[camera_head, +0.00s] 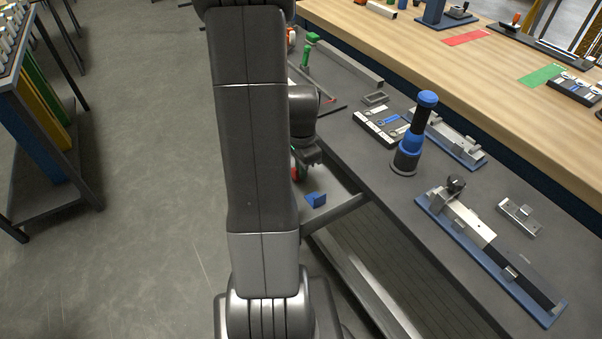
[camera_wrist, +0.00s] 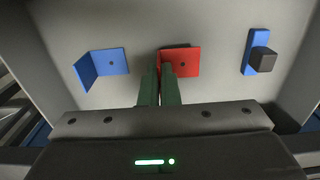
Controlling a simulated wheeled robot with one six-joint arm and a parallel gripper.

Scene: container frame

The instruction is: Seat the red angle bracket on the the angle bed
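The red angle bracket (camera_wrist: 182,62) lies on a grey surface in the middle of the wrist view. My gripper (camera_wrist: 160,70) is over its left end, with the two dark green fingers close together around its upright flange. The fingers appear shut on that flange, which they partly hide. In the head view my gripper (camera_head: 308,158) is low beside the bench, and a bit of red shows beside it. Which bench fixture is the angle bed cannot be told; a blue-based fixture (camera_head: 468,152) stands at the back and a longer one (camera_head: 528,296) in front.
A blue angle bracket (camera_wrist: 112,62) lies left of the red one, and a blue piece with a dark block (camera_wrist: 254,42) lies right. On the dark bench (camera_head: 400,200) stand a blue-and-black post (camera_head: 422,115), a dark box (camera_head: 372,128) and a small metal block (camera_head: 518,218).

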